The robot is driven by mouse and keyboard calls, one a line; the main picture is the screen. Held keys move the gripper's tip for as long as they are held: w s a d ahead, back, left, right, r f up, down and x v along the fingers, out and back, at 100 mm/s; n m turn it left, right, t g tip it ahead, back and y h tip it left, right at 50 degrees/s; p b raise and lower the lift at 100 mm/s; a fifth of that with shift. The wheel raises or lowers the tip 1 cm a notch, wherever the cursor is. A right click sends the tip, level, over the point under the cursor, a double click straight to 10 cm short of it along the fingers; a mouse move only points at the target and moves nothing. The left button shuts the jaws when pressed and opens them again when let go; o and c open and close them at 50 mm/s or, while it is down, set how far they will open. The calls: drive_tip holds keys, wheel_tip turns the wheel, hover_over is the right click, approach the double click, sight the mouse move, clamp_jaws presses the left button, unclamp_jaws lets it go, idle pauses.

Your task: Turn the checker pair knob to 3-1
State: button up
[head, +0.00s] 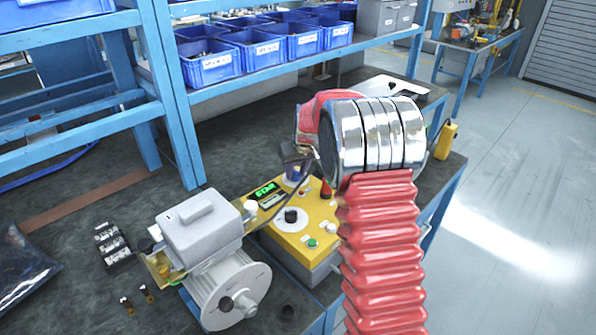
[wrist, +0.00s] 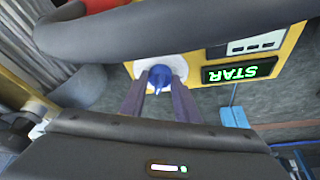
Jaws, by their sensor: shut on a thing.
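The checker is a yellow-topped box (head: 275,240) on the bench, with a lit green display (head: 264,190). In the wrist view the display (wrist: 240,72) reads "STAR", upside down. A blue knob (wrist: 160,78) on a white round dial (wrist: 177,67) sits beside it. My gripper (wrist: 160,90) is shut on the blue knob, one finger on each side. In the head view my gripper (head: 298,162) is at the checker's back edge, partly hidden by my arm. I cannot read the dial marks or the knob's pointer. A separate black knob (head: 291,216) on a white disc is nearer the front.
A grey blower motor (head: 215,265) stands close left of the checker. A red cone-shaped part (head: 326,188) and a green button (head: 312,243) are on the checker's top. A shelf with blue bins (head: 208,65) is behind. A dark cable (wrist: 150,30) crosses close to the wrist camera.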

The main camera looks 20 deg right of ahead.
drive_tip(key=shift+w+a+r+m+h, duration=0.1)
drive_tip(key=shift+m+h, duration=0.45)
drive_tip(key=shift+m, duration=0.9)
drive_tip(key=shift+w+a+m+h, duration=0.1)
drive_tip(key=shift+m+h, duration=0.45)
drive_tip(key=shift+m, duration=0.9)
drive_tip(key=o, duration=1)
drive_tip(key=shift+s, duration=0.1)
drive_tip(key=shift+o, duration=0.2)
drive_tip(key=v, duration=1.3)
drive_tip(key=shift+a+r, duration=0.25)
drive_tip(key=shift+r, duration=0.1)
drive_tip(key=shift+g, duration=0.3)
